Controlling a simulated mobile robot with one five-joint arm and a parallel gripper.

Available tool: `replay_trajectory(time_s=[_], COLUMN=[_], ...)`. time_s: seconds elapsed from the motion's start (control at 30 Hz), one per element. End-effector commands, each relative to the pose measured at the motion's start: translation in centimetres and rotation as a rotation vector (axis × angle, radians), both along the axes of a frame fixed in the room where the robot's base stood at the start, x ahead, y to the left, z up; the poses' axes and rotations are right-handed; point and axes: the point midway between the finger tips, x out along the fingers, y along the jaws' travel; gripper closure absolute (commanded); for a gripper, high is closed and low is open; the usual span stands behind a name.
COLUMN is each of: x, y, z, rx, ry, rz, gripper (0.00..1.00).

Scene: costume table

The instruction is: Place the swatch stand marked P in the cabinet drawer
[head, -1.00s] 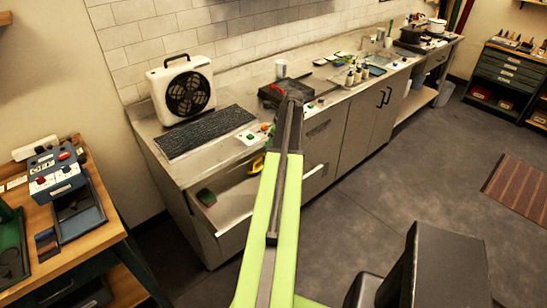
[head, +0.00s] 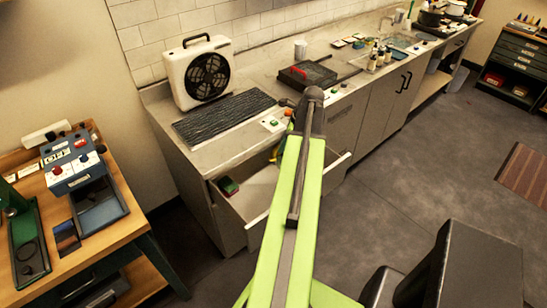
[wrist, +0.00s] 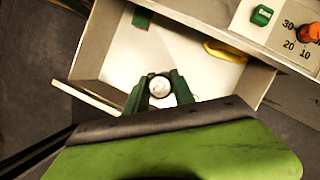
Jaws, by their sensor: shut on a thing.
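The cabinet drawer (head: 262,203) is pulled open at the left end of the counter. In the wrist view its pale floor and walls (wrist: 102,42) lie below my gripper (wrist: 160,92). The dark green fingers are shut on a small round, pale-topped thing (wrist: 159,86), probably the swatch stand. I cannot read a P on it, and its lower part is hidden. It appears over the drawer's open space; its height above the floor is unclear. In the head view my arm hides the gripper and the held thing.
A green block (head: 228,187) lies in the drawer, and a yellow curved thing (wrist: 226,51) lies near its side wall. The counter (head: 215,138) holds a fan (head: 203,73), a black ribbed mat (head: 224,116) and a dark tray (head: 307,75). A wooden bench (head: 125,235) stands at left.

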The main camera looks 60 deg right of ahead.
Motion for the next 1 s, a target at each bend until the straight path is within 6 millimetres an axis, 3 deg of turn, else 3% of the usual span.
replay_trajectory(time_s=[0.03,0.1,0.2,0.57,1.0], x=[0.0,0.1,0.3,0.4,0.5], y=[2.8,5.1,6.9,7.1,7.1], z=[-0.5,-0.7,-0.8,-1.6,-6.5], rx=[-0.001,-0.001,-0.001,-0.002,-0.001], ry=[0.0,-0.001,-0.002,-0.002,-0.002], rz=[0.037,0.082,0.12,0.131,0.131], gripper=[1.0,1.0,1.0,1.0,1.0])
